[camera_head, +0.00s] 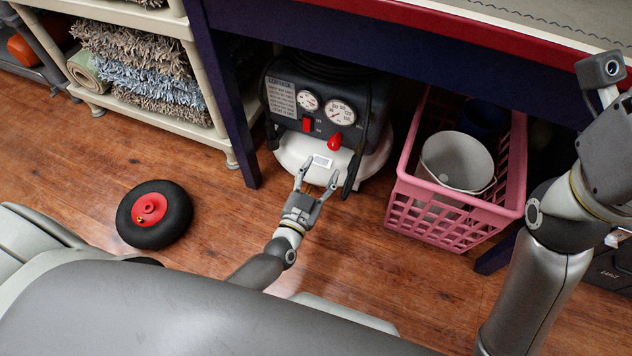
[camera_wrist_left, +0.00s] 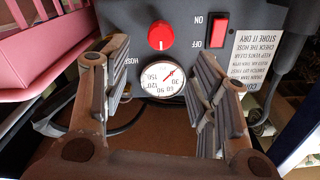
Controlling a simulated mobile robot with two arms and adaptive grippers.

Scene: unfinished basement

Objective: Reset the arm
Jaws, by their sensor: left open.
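My left gripper (camera_head: 318,184) is open and empty in front of the air compressor (camera_head: 375,112), under the table. Its fingers point at the compressor. In the left wrist view the fingers (camera_wrist_left: 160,85) stand apart. A round gauge (camera_wrist_left: 163,78) shows between them, with a red knob (camera_wrist_left: 161,35) and a red ON/OFF switch (camera_wrist_left: 216,30) above. I cannot tell whether a finger touches the compressor. My right arm (camera_head: 540,270) rises at the right edge of the head view; its fingers are not seen.
A pink crate (camera_head: 408,188) with a white bucket (camera_head: 457,160) stands right of the compressor. A black wheel with a red hub (camera_head: 150,207) lies on the wooden floor at left. A table leg (camera_head: 222,90) and a rug shelf (camera_head: 165,130) stand behind it. Floor between wheel and gripper is clear.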

